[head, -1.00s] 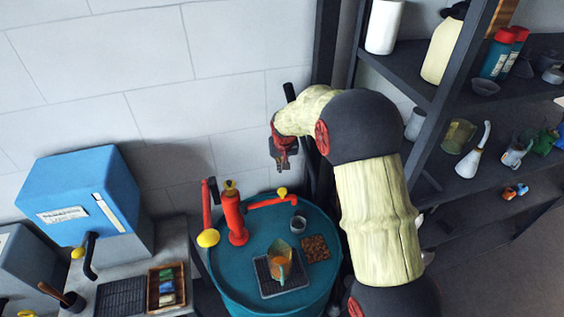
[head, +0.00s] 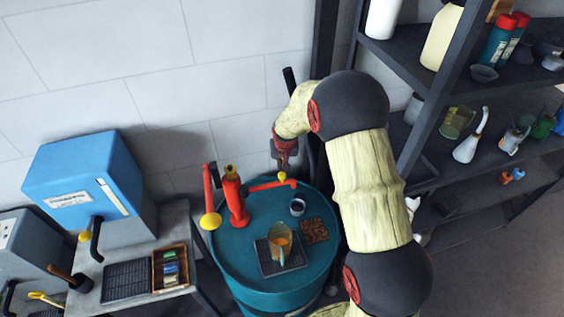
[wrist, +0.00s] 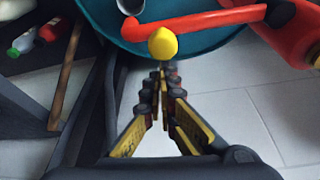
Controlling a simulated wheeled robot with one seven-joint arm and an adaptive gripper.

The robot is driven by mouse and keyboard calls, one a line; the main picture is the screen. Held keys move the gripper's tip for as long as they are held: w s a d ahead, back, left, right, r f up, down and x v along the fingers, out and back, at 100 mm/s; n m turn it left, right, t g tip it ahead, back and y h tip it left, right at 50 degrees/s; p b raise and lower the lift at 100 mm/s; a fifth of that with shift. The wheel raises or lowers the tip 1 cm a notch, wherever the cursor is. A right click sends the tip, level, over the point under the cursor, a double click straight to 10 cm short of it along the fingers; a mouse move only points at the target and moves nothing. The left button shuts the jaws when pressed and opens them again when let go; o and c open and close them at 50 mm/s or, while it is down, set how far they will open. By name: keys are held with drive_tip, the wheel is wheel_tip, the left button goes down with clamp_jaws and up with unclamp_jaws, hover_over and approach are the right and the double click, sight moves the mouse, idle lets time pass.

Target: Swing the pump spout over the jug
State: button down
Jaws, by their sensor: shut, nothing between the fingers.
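The red pump (head: 236,200) stands on the teal drum (head: 228,262). Its red spout (head: 266,186) points right in the head view, with a yellow knob (head: 282,177) near its outer end. The jug (head: 280,242), glass with orange contents, stands on a dark mat in front of the spout, not under it. My gripper (head: 285,160) is shut and empty just behind the spout's outer end. In the wrist view, the closed fingertips (wrist: 160,76) point towards the yellow knob (wrist: 163,43) on the spout (wrist: 210,20); contact cannot be told.
A small grey cup (head: 297,207) and a brown square (head: 315,231) lie on the drum right of the jug. A dark shelf rack (head: 425,115) stands at right, a white tiled wall (head: 90,60) behind. A blue box machine (head: 85,190) sits at left.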

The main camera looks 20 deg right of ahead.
drive_tip(key=shift+f+b, duration=0.1)
drive_tip(key=shift+b, duration=0.2)
drive_tip(key=shift+s+m+b, duration=0.4)
drive_tip(key=shift+s+b, duration=0.1)
drive_tip(key=shift+b, duration=0.15)
drive_tip(key=shift+s+d, duration=0.1)
drive_tip(key=s+m+b, duration=0.1)
drive_tip(key=b, duration=0.2)
drive_tip(key=shift+s+f+h, duration=0.15)
drive_tip(key=shift+f+h, duration=0.05)
drive_tip(key=shift+h, duration=0.1)
drive_tip(key=s+a+m+g+h+b, duration=0.1)
drive_tip(key=s+a+m+b, duration=0.2)
drive_tip(key=s+m+b, duration=0.2)
drive_tip(key=s+a+m+g+h+b, duration=0.1)
drive_tip(key=s+a+m+b, duration=0.2)
drive_tip(key=s+b, duration=0.6)
drive_tip(key=shift+a+r+m+g+h+b, duration=0.25)
drive_tip(key=shift+a+m+g+h+b, duration=0.1)
drive_tip(key=shift+m+b, duration=0.75)
drive_tip(key=shift+s, duration=0.1)
